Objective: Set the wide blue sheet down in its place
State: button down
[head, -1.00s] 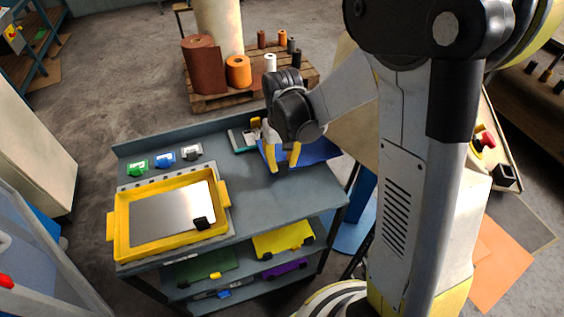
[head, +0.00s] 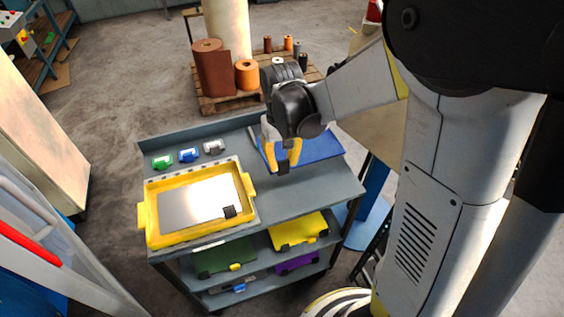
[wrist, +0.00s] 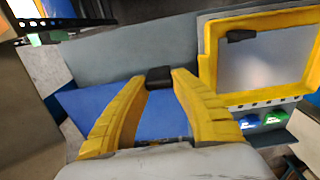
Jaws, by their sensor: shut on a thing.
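The wide blue sheet (head: 318,147) is at the back right of the grey cart's top (head: 300,194). It fills the space below and between my fingers in the wrist view (wrist: 163,118). My gripper (head: 282,165) has its yellow fingers closed on the sheet's small black grip block (wrist: 159,77). The fingers and wrist hide part of the sheet in the head view. I cannot tell whether the sheet touches the cart top or hangs just above it.
A yellow-framed tray (head: 150,226) with a silver plate (head: 195,202) occupies the cart's left. Green (head: 162,161), blue (head: 188,155) and grey (head: 214,147) tags stand behind it. Lower shelves hold green (head: 222,258), yellow (head: 298,230) and purple (head: 296,262) sheets. The top's front right is clear.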

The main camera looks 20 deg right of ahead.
jog(key=shift+f, duration=0.1)
notch_tip(320, 180, down, 11)
jog(key=b, duration=0.9)
jog(key=shift+f+b, duration=0.3)
jog(key=shift+b, duration=0.1)
dwell(0.4)
jog(key=c, duration=1.1)
grip_release()
jog(key=shift+o, duration=0.2)
jog(key=r, duration=1.2)
jog(key=shift+s+a, duration=0.15)
jog(key=shift+s, duration=0.05)
jog(key=s+r+t, duration=0.2)
jog(key=s+t, duration=0.4)
jog(key=s, duration=0.6)
jog(key=shift+s+r+t, duration=0.2)
jog(key=shift+r+t, duration=0.1)
jog(key=shift+t, duration=0.1)
